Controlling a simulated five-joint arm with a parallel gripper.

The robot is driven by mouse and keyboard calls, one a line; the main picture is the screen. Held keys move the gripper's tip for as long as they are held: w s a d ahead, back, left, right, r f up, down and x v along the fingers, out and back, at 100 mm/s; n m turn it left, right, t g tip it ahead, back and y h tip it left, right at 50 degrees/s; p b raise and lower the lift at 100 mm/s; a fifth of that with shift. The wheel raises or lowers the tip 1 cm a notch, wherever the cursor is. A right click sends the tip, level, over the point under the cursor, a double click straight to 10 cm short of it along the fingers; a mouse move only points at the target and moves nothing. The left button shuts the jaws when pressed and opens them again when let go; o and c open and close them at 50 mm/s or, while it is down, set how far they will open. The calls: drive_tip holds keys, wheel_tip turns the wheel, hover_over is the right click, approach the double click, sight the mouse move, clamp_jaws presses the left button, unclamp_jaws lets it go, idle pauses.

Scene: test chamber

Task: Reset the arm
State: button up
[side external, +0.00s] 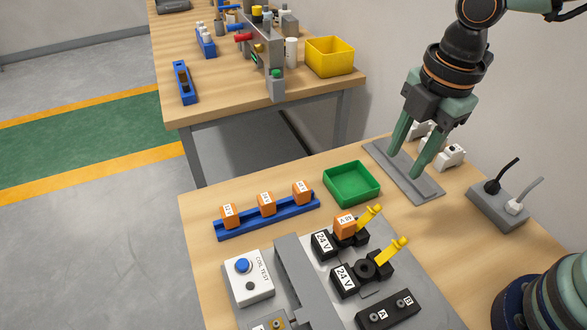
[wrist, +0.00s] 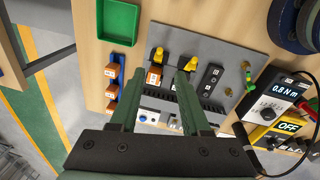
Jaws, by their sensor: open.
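My gripper (side external: 406,162) is open and empty, fingers pointing down over the grey rail plate at the back of the bench. In the wrist view its fingers (wrist: 157,76) frame the panel, with nothing between them. An orange cube marked with a label (side external: 345,225) sits in the rear 24 V socket (side external: 325,243), beside a yellow lever (side external: 369,218). The front 24 V socket (side external: 364,269) shows a bare round black centre and its own yellow lever (side external: 391,249). Several orange cubes (side external: 266,204) stand in a blue rack (side external: 284,217).
An empty green tray (side external: 352,184) lies behind the sockets. A white COIL TEST box (side external: 248,277) stands front left. A grey power strip (side external: 497,207) with two plugs is at right. A meter reading 0.8 Nm (wrist: 282,88) and a yellow OFF meter (wrist: 284,130) show in the wrist view.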

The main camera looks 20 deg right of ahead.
drive_tip(key=d+r+m+t, duration=0.2)
drive_tip(key=d+r+m, duration=0.1)
drive_tip(key=d+m, duration=0.4)
drive_tip(key=d+r+m+t, duration=0.2)
drive_tip(key=d+m, duration=0.5)
drive_tip(key=m, duration=0.5)
drive_tip(key=shift+d+r+m+h, duration=0.3)
drive_tip(key=shift+d+r, duration=0.1)
